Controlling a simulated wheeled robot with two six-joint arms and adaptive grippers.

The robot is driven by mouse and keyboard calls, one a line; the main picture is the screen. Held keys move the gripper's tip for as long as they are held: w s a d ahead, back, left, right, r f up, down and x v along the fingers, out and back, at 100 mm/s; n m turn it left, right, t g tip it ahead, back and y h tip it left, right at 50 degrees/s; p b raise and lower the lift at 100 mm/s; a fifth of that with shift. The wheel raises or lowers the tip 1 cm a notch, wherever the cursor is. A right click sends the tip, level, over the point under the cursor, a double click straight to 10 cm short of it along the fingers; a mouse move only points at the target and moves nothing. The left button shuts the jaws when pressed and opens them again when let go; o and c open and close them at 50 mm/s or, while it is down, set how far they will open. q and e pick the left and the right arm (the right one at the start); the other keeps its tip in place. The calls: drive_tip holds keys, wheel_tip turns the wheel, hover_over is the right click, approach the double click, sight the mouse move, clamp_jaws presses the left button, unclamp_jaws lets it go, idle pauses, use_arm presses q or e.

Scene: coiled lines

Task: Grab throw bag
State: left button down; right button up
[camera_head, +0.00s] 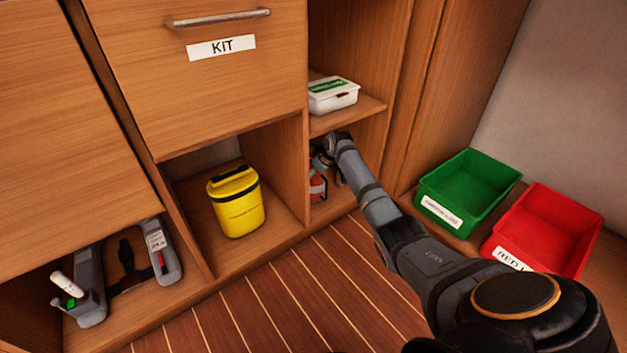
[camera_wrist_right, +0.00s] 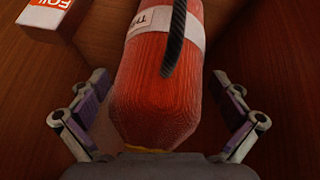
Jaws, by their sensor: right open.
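The throw bag (camera_wrist_right: 158,95) is a red-orange, rounded bag with a white label band, partly lettered, and a dark strap. In the right wrist view it lies between the two spread fingers of my right gripper (camera_wrist_right: 158,120), with gaps on both sides. In the head view only a small part of the bag (camera_head: 318,187) shows in the lower cubby, beside my right gripper (camera_head: 330,172), which reaches into that cubby and is mostly hidden by its own arm. My left gripper is not in view.
A box with a red label (camera_wrist_right: 55,15) is near the bag. A white first-aid-like box (camera_head: 333,95) sits on the shelf above. A yellow tub (camera_head: 236,203) stands in the left cubby, past a divider. Green (camera_head: 490,205) and red (camera_head: 575,215) bins stand at right.

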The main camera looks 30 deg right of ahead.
drive_tip(key=shift+c, duration=0.4)
drive_tip(key=c, duration=1.2)
drive_tip(key=shift+r, duration=0.1)
drive_tip(key=shift+c, duration=0.3)
